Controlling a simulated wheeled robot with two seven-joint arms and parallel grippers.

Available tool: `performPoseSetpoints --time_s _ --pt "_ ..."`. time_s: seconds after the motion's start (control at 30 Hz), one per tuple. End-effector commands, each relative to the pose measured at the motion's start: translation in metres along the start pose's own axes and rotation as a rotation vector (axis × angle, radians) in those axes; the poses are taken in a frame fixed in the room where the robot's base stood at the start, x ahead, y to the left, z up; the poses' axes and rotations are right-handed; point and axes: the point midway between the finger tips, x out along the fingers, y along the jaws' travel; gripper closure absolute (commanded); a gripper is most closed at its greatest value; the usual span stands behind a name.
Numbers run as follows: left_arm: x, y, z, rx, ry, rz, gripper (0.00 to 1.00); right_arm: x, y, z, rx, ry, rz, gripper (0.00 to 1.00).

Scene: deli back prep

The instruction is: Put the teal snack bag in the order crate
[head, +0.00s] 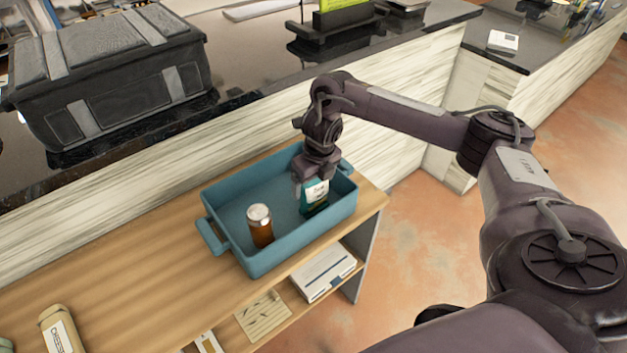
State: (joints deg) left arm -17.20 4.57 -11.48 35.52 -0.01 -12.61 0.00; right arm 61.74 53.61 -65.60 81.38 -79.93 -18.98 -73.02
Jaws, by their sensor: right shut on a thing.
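The order crate (273,259) is a blue open bin with side handles on the wooden bench. The teal snack bag (314,198) is upright inside the right part of the crate, with a pale label on its front. My right gripper (311,178) reaches down into the crate and is shut on the top of the bag. I cannot tell whether the bag's bottom touches the crate floor. My left gripper is not in the head view.
An amber jar (260,226) with a pale lid stands in the crate, left of the bag. A cheese packet (61,331) is at the bench's lower left. A dark case (115,85) sits on the counter behind. A white box (323,272) is on the shelf below.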

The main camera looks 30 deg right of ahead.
Motion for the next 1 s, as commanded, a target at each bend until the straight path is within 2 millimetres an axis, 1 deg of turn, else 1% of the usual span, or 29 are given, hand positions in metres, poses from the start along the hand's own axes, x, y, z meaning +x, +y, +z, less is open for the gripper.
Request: performPoseSetpoints --time_s 0.63,0.87,0.9,1.0 --pt "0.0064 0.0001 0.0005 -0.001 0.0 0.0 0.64 0.0082 0.0001 -0.001 0.0 0.0 0.0 0.52" --pt "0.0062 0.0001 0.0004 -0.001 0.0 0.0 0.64 0.008 0.0001 -0.001 0.0 0.0 0.0 0.52" --pt "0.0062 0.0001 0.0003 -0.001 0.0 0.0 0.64 0.0081 0.0001 -0.0011 0.0 0.0 0.0 0.12" --pt "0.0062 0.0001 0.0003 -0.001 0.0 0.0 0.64 0.0081 0.0001 -0.0011 0.0 0.0 0.0 0.0"
